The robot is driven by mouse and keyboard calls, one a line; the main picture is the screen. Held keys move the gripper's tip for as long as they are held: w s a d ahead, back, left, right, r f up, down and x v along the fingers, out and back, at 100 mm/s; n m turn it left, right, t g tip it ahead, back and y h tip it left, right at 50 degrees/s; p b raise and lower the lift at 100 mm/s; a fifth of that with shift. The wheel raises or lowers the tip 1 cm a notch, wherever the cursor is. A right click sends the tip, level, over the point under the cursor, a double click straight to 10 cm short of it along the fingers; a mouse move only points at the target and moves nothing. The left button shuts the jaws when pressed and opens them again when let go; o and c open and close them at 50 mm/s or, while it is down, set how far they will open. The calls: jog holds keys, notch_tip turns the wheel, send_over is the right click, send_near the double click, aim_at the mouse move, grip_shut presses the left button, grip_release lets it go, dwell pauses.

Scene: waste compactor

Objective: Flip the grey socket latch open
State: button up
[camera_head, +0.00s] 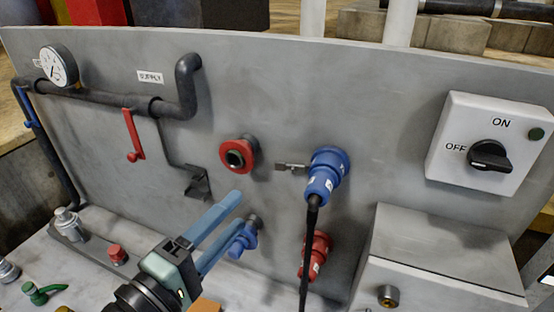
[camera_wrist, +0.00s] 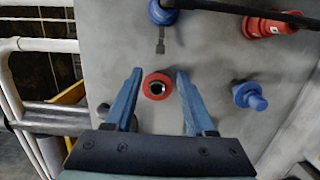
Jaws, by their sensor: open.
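The grey socket latch (camera_head: 291,167) is a small bar sticking out to the left of the blue socket and plug (camera_head: 325,172) on the grey panel. In the wrist view the latch (camera_wrist: 161,41) points down from the blue socket (camera_wrist: 162,12), beyond my fingertips. My gripper (camera_head: 240,211) has two blue fingers, open and empty, in front of the panel, lower left of the latch. In the wrist view my gripper (camera_wrist: 160,72) frames the red ring socket (camera_wrist: 156,86) between its fingers. I cannot tell the fingertips' distance from the panel.
A black cable (camera_head: 308,240) hangs from the blue plug, past a red plug (camera_head: 320,250). A second blue plug (camera_head: 240,241) is close to my lower finger. A red lever (camera_head: 133,136) and dark pipe (camera_head: 112,99) are at left. A white ON/OFF switch box (camera_head: 487,145) is at right.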

aim_at(279, 167)
jog(key=p+x, duration=0.4)
jog(key=x, duration=0.9)
jog(key=shift+s, duration=0.1)
jog(key=shift+c, duration=0.3)
grip_shut()
